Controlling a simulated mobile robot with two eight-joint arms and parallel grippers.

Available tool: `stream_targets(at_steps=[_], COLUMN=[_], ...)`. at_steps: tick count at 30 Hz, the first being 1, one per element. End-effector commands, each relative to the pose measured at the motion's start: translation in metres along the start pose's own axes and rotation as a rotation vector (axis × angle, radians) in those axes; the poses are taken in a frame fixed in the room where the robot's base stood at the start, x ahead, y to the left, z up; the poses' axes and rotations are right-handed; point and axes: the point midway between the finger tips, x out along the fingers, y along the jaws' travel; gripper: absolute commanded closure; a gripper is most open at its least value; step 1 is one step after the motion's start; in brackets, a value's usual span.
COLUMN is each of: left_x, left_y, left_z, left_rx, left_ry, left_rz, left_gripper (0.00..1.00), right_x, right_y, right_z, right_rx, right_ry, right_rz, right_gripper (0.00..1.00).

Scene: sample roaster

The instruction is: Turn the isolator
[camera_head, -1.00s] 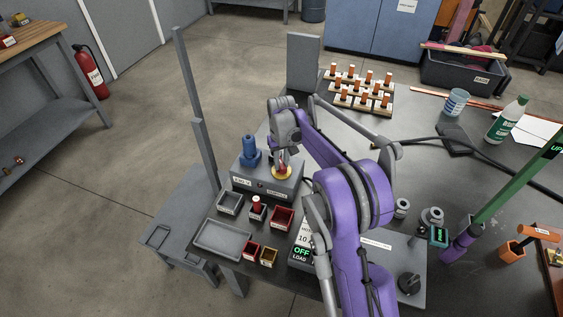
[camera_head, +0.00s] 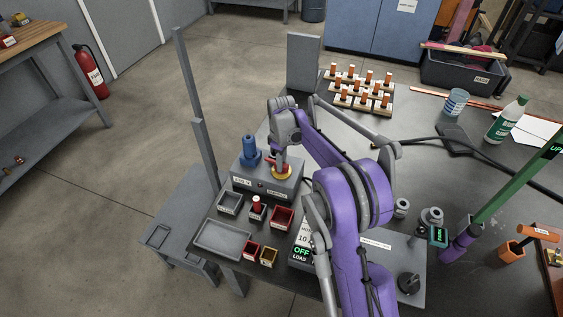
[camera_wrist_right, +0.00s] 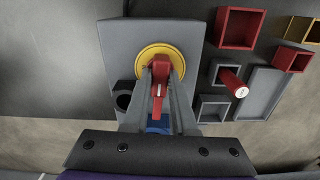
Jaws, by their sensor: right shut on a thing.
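The isolator is a grey box (camera_head: 262,185) near the table's left edge, with a red handle on a round yellow plate (camera_head: 283,173) on its top. In the right wrist view the red handle (camera_wrist_right: 159,82) stands in front of the yellow plate (camera_wrist_right: 150,60), with a finger on each side of it. My right gripper (camera_head: 280,160) is shut on the red handle; its arm hides part of it in the head view. A blue part (camera_head: 250,150) stands on the same box beside the handle. My left gripper is not in view.
Small grey and red bins (camera_head: 281,217) and a shallow grey tray (camera_head: 222,240) stand in front of the box. A display reading OFF (camera_head: 301,253) is right of them. Orange pegs on wooden blocks (camera_head: 358,90) stand farther back. A grey post (camera_head: 206,150) rises on the left.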

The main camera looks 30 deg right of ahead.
Motion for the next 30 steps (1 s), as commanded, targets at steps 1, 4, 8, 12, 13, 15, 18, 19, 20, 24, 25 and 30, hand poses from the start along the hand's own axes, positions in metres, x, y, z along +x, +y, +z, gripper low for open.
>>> stream_targets(at_steps=[1,4,8,12,13,15,18,19,20,24,25,30], left_x=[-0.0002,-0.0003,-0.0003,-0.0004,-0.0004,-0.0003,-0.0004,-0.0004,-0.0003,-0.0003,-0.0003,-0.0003], left_y=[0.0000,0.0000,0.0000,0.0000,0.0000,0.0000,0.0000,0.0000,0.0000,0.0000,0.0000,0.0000], left_z=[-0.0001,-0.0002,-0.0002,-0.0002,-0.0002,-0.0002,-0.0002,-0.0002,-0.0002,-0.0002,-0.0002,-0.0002], left_rx=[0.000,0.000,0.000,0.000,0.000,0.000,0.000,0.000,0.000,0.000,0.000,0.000], left_ry=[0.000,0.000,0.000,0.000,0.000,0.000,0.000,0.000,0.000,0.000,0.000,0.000], left_rz=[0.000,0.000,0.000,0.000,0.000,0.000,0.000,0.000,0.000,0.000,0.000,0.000], left_gripper=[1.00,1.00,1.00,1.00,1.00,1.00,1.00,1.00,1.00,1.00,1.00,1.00], right_x=[-0.0007,-0.0006,-0.0007,-0.0007,-0.0007,-0.0007,-0.0007,-0.0007,-0.0007,-0.0006,-0.0006,-0.0003], right_y=[0.0006,0.0007,0.0007,0.0007,0.0007,0.0007,0.0007,0.0007,0.0007,0.0007,0.0006,0.0004], right_z=[-0.0002,-0.0002,-0.0002,-0.0002,-0.0002,-0.0002,-0.0002,-0.0002,-0.0002,-0.0002,-0.0002,-0.0001], right_rx=[-0.016,-0.045,-0.066,-0.075,-0.075,-0.075,-0.075,-0.075,-0.075,-0.074,-0.074,-0.074], right_ry=[0.001,0.001,0.001,0.001,0.001,0.002,0.002,0.002,0.002,0.001,0.001,0.001], right_rz=[0.002,0.002,0.002,0.002,0.002,0.002,0.002,0.002,0.002,0.002,0.002,0.001], right_gripper=[1.00,1.00,1.00,1.00,1.00,1.00,1.00,1.00,1.00,0.59,0.54,0.45])
